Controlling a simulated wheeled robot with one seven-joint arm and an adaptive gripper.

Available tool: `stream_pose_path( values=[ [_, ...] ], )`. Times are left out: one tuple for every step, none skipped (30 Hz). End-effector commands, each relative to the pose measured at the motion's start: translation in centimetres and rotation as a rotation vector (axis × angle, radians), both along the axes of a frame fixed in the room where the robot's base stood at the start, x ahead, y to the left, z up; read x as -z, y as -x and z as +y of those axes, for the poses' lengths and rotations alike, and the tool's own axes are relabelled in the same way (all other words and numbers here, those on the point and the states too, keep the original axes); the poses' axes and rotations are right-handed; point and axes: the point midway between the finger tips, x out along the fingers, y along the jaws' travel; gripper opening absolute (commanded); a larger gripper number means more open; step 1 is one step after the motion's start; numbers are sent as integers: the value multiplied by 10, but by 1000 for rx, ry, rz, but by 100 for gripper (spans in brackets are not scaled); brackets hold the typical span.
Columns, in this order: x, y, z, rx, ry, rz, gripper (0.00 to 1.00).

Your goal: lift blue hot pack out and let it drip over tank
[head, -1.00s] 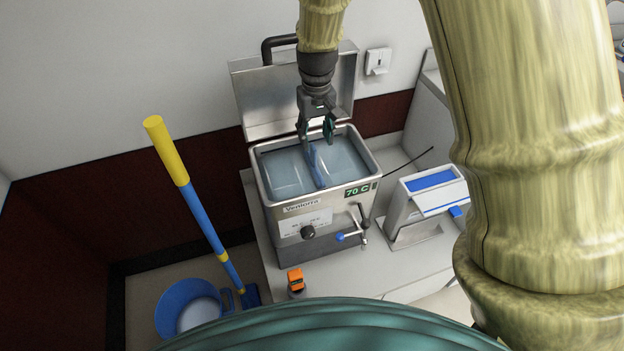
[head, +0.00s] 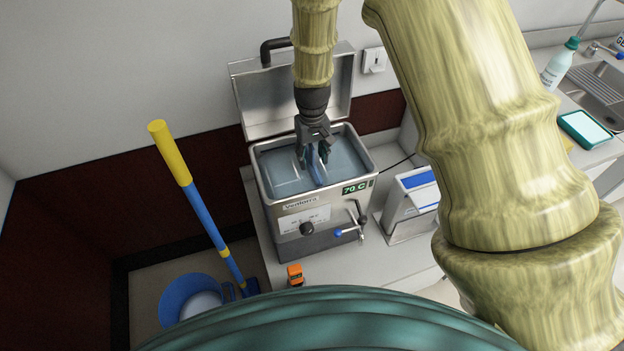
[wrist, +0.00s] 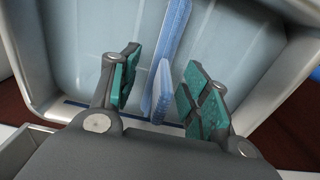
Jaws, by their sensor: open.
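The steel tank (head: 266,186) stands on the counter with its lid open behind it and a 70 C display on its front. It holds clear water. The blue hot pack (head: 318,170) stands on edge in the tank, seen as a narrow blue strip; my gripper hides part of it in the head view. In the wrist view the pack (wrist: 176,35) runs from the top down between my fingers. My gripper (head: 313,158) is open over the tank, pointing down. Its teal-padded fingers (wrist: 160,92) are on either side of the pack, with gaps showing on both sides.
The open lid (head: 245,103) rises behind the tank. A tap with a blue handle (head: 340,232) juts from its front. A white and blue box (head: 412,205) stands to the right, an orange item (head: 295,275) in front. A mop (head: 197,205) leans at left.

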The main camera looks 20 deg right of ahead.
Motion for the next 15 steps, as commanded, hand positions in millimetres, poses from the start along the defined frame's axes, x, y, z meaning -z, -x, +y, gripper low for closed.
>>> stream_pose_path(
  values=[
    [4,1,0,0,0,2,46],
    [6,0,0,0,0,2,46],
    [8,0,0,0,0,2,46],
    [10,0,0,0,0,1,46],
    [11,0,0,0,0,1,46],
    [12,0,0,-1,0,1,46],
    [13,0,0,-1,0,1,46],
    [14,0,0,-1,0,0,46],
    [14,0,0,-1,0,0,46],
    [14,0,0,-1,0,0,46],
    [14,0,0,-1,0,0,46],
    [14,0,0,-1,0,0,46],
    [14,0,0,-1,0,0,46],
    [14,0,0,-1,0,0,46],
    [14,0,0,-1,0,0,41]
  ],
)
